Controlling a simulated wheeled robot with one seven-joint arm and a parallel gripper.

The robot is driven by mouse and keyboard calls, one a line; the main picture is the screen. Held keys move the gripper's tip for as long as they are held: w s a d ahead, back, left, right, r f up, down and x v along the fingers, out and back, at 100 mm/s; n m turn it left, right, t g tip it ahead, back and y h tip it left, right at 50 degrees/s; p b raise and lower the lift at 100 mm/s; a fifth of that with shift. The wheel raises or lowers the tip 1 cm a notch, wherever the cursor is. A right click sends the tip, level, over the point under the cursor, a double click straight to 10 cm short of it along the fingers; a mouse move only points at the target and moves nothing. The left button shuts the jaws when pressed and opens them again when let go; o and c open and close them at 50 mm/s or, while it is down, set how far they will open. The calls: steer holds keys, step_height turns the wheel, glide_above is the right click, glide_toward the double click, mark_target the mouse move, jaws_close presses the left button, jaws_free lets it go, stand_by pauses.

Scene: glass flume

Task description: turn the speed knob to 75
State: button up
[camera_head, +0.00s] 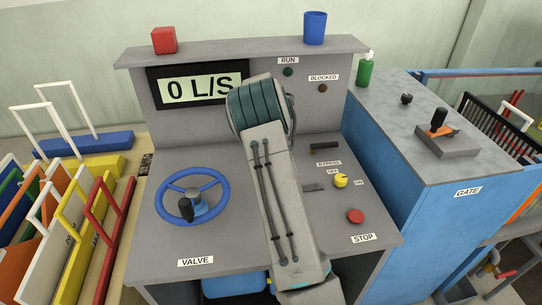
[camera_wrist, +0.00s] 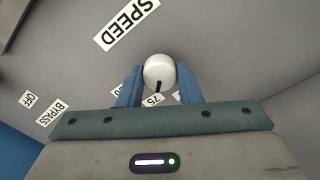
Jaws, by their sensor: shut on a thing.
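The speed knob (camera_wrist: 159,70) is round and white with a black pointer mark, at the top middle of the wrist view. My gripper (camera_wrist: 160,78) has its two blue fingers on either side of the knob and is shut on it. The pointer is at the knob's lower edge, directed down at the "75" label (camera_wrist: 153,99). Other scale marks are mostly hidden by the fingers and gripper body. The "SPEED" label (camera_wrist: 129,23) lies above and left of the knob in this view. In the head view my arm hides the knob and fingers.
The console carries a blue valve wheel (camera_head: 192,196) left of my arm. Right of it are a yellow knob (camera_head: 341,181), a red stop button (camera_head: 355,216) and a dark bypass handle (camera_head: 325,149). The display (camera_head: 203,88) reads 0 L/S. A red block (camera_head: 164,40) and blue cup (camera_head: 315,28) stand on top.

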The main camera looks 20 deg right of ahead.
steer(key=shift+r+n, duration=0.1)
steer(key=shift+n, duration=0.2)
steer(key=o, duration=1)
steer(key=shift+c, duration=0.2)
step_height(320, 180, up, 14)
steer(key=b, duration=0.1)
